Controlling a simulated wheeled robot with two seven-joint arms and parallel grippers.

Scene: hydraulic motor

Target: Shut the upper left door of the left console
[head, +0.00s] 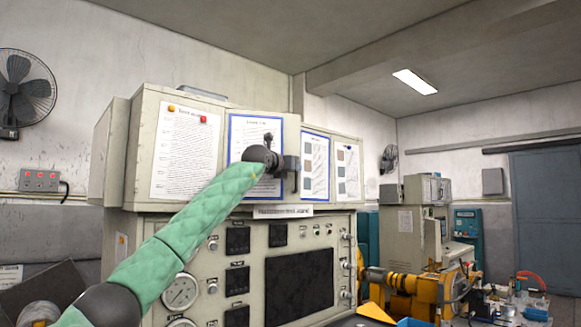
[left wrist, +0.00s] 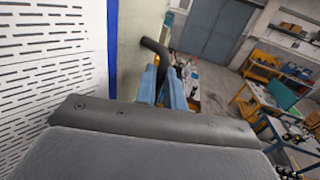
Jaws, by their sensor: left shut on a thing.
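The left console (head: 225,225) stands in front of me. Its upper left door (head: 233,158) carries a white sheet and a blue-framed sheet. The door's right edge seems to stand slightly forward of the neighbouring panel, but I cannot tell the gap exactly. A dark bent handle (left wrist: 155,46) sits near that edge. My left gripper (head: 288,167) is at the handle, its arm crossing in front of the door. In the left wrist view, the blue fingers (left wrist: 163,88) are shut around the handle. My right gripper is in neither view.
The upper right panel (head: 345,168) with framed sheets is beside the door. Below are gauges and a dark screen (head: 299,287). Yellow machinery (head: 415,288) and another grey cabinet (head: 400,222) stand to the right. A fan (head: 24,90) hangs on the left wall.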

